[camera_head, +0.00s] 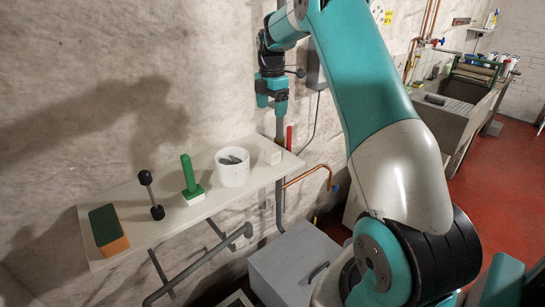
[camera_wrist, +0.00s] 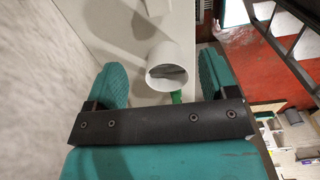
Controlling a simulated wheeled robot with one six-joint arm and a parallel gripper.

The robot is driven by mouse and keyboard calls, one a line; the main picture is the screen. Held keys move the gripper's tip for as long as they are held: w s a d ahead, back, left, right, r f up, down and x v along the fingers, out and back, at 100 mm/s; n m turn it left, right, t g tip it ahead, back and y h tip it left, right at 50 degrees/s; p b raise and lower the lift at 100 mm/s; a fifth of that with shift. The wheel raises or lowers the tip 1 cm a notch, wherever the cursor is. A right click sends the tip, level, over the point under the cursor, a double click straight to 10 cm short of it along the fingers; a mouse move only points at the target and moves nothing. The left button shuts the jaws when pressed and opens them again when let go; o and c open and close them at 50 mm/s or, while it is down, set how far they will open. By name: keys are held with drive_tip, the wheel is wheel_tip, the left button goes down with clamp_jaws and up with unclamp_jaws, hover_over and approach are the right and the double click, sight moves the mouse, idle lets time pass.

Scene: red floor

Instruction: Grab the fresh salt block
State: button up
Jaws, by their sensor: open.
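A small white block (camera_head: 272,155), which looks like the salt block, sits at the right end of the white wall shelf (camera_head: 104,258) in the head view. My gripper (camera_head: 271,102) points down above that end of the shelf, apart from the block. In the wrist view my gripper (camera_wrist: 160,66) has its two teal fingers spread wide with nothing held between them.
A white cup (camera_head: 232,166) with grey pieces in it stands just left of the block; the wrist view also shows it (camera_wrist: 170,57). Further left are a green-handled tool (camera_head: 190,178), a dark dumbbell-shaped tool (camera_head: 151,194) and a green-and-orange sponge (camera_head: 108,229). Copper pipe (camera_head: 312,175) runs below.

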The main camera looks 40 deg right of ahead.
drive_tip(key=p, duration=0.4)
approach(272, 150)
drive_tip(key=f, duration=0.5)
drive_tip(key=shift+s+f, duration=0.25)
drive_tip(key=shift+w+f+p, duration=0.15)
drive_tip(key=shift+f+p, duration=1.5)
drive_tip(key=shift+f, duration=1.2)
drive_tip(key=c, duration=1)
drive_tip(key=shift+c, duration=0.2)
drive_tip(key=shift+r, duration=0.1)
